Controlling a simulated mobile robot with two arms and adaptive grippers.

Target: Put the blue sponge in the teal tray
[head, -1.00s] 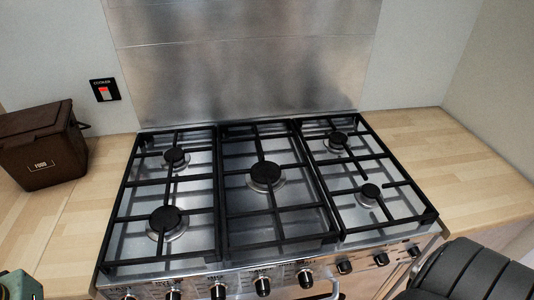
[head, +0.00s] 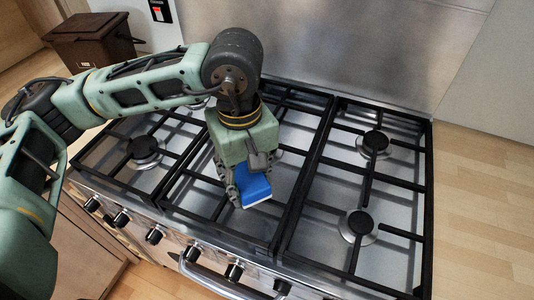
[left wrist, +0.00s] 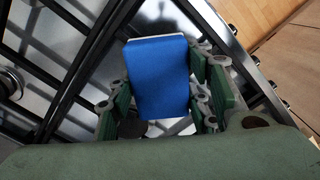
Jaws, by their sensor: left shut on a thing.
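The blue sponge (head: 253,187) is a block with a pale underside, held over the front of the cooker's middle grate. My left gripper (head: 236,184) is shut on it, pointing down. In the left wrist view the sponge (left wrist: 157,78) stands between the two green-padded fingers of the gripper (left wrist: 158,110). Whether the sponge touches the grate is hard to tell. The teal tray is not in view. My right gripper is not in view.
The range cooker has black grates (head: 330,160) and several burners, with knobs (head: 155,236) and a rail along its front. A brown food bin (head: 92,40) stands on the worktop at the back left. The wooden worktop (head: 480,200) on the right is clear.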

